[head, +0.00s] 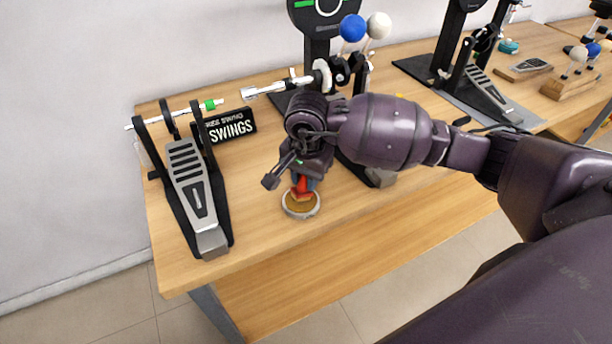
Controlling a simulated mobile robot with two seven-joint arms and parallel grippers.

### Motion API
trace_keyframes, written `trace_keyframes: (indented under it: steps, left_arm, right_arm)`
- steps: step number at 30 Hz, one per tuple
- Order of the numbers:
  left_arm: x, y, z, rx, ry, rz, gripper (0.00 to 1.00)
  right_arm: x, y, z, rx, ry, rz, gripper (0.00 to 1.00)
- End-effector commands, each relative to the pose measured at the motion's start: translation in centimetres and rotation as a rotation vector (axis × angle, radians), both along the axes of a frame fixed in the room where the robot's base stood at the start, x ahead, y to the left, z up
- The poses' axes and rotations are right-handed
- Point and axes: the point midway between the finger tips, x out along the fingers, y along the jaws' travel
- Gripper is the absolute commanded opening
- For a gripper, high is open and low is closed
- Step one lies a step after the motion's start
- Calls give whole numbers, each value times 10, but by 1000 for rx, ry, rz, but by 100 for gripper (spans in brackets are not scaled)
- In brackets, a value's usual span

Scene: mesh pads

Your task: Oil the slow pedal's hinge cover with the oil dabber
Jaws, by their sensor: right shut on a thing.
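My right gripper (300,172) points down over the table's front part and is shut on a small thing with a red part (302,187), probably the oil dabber. The gripper hides most of it. Its lower end is at or just above a round dish (287,208) with an amber pad or liquid inside; I cannot tell whether they touch. A pedal (186,165) with a silver footboard stands left of the gripper, with a grey block, perhaps its hinge cover (212,242), at its near end. I cannot tell which pedal is the slow one. My left gripper is not in view.
A second pedal machine (317,50) is partly hidden behind my right arm. Another pedal (487,88) stands farther right, near a wooden block with balls (570,87). Bare tabletop lies between the left pedal and the dish.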

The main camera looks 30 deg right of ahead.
Motion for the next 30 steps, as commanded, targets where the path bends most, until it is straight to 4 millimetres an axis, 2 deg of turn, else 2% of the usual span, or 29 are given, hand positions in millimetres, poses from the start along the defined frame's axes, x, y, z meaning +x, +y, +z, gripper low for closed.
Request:
trace_keyframes:
  steps: [7, 30]
  left_arm:
    - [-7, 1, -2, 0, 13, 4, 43]
    - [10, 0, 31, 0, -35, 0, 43]
  right_arm:
    - [-2, 0, -1, -2, 7, 0, 1]
    - [0, 0, 53, -1, -1, 0, 1]
